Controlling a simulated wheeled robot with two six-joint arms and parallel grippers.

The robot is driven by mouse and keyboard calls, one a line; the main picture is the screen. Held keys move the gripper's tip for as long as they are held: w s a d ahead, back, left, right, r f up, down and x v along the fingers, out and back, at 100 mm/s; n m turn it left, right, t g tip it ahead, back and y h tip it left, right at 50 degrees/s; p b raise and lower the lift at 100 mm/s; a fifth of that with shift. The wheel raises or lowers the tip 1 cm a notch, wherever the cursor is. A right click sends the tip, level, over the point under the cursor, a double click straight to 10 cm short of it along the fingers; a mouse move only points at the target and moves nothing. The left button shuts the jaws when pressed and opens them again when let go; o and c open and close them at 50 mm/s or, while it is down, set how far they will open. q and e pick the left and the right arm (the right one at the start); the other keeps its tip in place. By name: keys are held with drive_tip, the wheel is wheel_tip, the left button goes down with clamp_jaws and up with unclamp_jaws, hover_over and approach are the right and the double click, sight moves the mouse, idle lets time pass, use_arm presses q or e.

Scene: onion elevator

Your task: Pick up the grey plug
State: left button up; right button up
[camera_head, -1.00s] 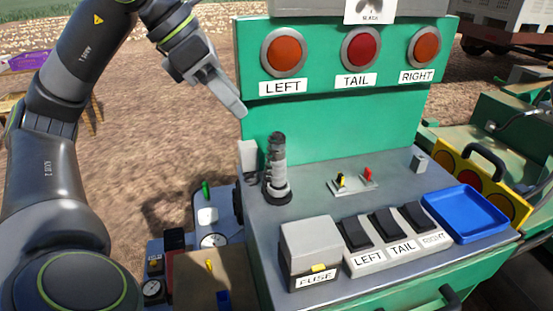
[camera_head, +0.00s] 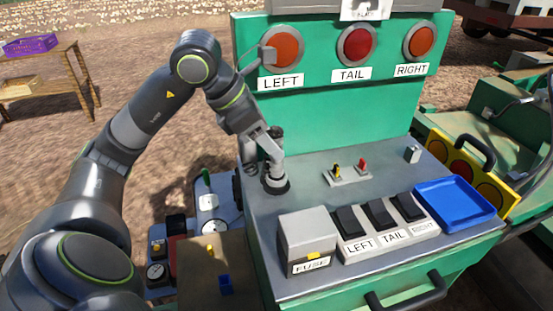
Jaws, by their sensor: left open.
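The grey plug (camera_head: 275,184) is a ribbed dark and light grey cylinder standing upright at the left end of the grey panel top (camera_head: 310,195). My left gripper (camera_head: 271,148) comes down from the upper left and is at the plug's upper part, its light grey fingers overlapping it. The fingers hide the middle of the plug. The jaws are open, and I cannot tell whether they touch it. My right gripper is not in view.
A fuse box (camera_head: 307,240), black rocker switches (camera_head: 380,213) and a blue tray (camera_head: 455,203) stand along the panel's front. Two small toggles (camera_head: 349,172) are behind them. The green upright board (camera_head: 340,118) with red lamps rises behind the plug.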

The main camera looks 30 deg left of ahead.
sight(277, 163)
use_arm(q)
drive_tip(key=shift+p+x, duration=0.5)
drive_tip(key=shift+x, duration=0.6)
drive_tip(key=shift+a+x, duration=0.2)
drive_tip(key=shift+x, duration=0.7)
drive_tip(key=shift+f, duration=0.1)
drive_tip(key=shift+s, duration=0.1)
clamp_jaws()
